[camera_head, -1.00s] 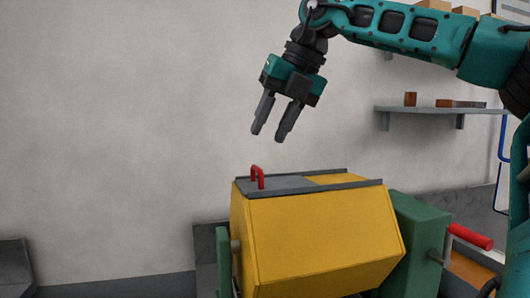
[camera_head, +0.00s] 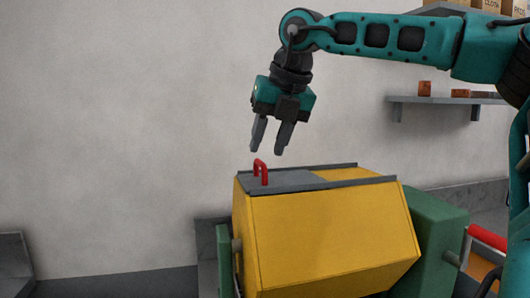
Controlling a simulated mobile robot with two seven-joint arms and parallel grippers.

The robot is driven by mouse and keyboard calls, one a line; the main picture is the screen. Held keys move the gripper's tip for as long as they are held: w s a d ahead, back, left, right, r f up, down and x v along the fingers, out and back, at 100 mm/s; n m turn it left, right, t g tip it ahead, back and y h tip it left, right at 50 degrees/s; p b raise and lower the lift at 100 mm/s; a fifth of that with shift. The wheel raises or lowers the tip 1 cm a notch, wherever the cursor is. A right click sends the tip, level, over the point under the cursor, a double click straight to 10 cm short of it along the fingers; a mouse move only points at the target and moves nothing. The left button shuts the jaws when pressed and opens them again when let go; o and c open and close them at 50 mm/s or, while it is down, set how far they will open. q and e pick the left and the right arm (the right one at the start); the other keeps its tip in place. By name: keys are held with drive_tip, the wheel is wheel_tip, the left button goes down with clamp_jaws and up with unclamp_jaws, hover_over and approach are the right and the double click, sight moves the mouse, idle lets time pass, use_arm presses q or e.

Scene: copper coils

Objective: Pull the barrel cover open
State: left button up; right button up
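The yellow barrel (camera_head: 330,240) is a boxy body held between green side supports. On its top lies a grey sliding cover (camera_head: 297,180) between two dark rails. A red handle (camera_head: 261,172) stands up at the cover's left end. To the right of the cover, a yellow part of the top shows between the rails. My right gripper (camera_head: 266,151) points down just above the red handle, with its two fingers apart and nothing between them. It does not appear to touch the handle. My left gripper is not in view.
A green support (camera_head: 437,240) stands right of the barrel, with a red crank grip (camera_head: 488,237) beyond it. A wall shelf (camera_head: 447,101) with small copper-coloured pieces is at the right. Another shelf with boxes (camera_head: 490,6) is above. The space left of the barrel is open.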

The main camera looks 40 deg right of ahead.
drive_tip(key=shift+x, duration=1.5)
drive_tip(key=shift+c, duration=0.2)
clamp_jaws()
